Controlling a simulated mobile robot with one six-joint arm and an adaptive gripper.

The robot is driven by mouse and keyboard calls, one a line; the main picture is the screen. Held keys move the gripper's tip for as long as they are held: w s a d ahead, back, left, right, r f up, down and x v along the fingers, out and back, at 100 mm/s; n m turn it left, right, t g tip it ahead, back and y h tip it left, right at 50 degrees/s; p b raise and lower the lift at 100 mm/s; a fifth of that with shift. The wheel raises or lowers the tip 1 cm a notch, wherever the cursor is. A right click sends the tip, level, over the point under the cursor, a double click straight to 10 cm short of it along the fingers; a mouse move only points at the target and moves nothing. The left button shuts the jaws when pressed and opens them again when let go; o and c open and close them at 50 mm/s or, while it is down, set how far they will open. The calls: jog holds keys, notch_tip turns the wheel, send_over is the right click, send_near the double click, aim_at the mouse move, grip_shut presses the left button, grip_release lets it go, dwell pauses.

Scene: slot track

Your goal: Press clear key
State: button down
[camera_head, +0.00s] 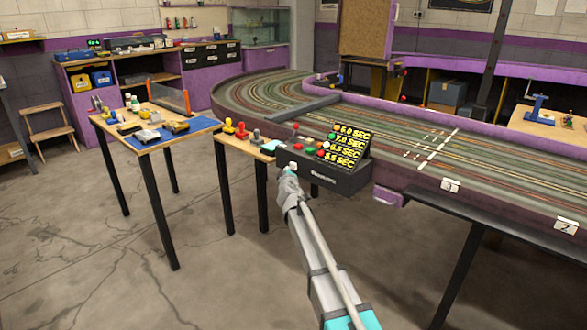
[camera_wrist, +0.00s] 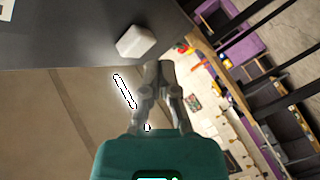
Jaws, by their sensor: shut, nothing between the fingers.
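A black control box (camera_head: 335,178) stands at the near edge of the slot track, with several coloured buttons and a yellow list of times in seconds on top. In the wrist view a pale, blank block-like key (camera_wrist: 136,40) sticks out from a dark flat face (camera_wrist: 70,30). I see no label on it, so I cannot tell whether it is the clear key. My gripper (camera_head: 291,168) is at the left front of the box. In the wrist view my gripper (camera_wrist: 160,68) is shut and empty, its tips just right of and below the pale key, apparently apart from it.
A small wooden table (camera_head: 243,143) with red and yellow hand controllers adjoins the box on the left. A table with a blue mat (camera_head: 177,134) stands farther left. The slot track (camera_head: 480,150) fills the right. The concrete floor (camera_head: 110,270) at front left is clear.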

jog(key=shift+w+d, duration=0.1)
jog(key=shift+w, duration=0.1)
jog(key=shift+w+d, duration=0.15)
jog(key=shift+w, duration=0.05)
jog(key=shift+w+d, duration=0.35)
jog(key=shift+w, duration=0.05)
dwell(1.5)
jog(key=shift+s, duration=0.1)
dwell(0.4)
jog(key=shift+s+a, duration=0.55)
jog(key=shift+s, duration=0.1)
jog(key=shift+s+a, duration=0.8)
jog(key=shift+s, duration=0.2)
jog(key=shift+s+a, duration=0.8)
jog(key=shift+s, duration=0.2)
jog(key=shift+d, duration=0.1)
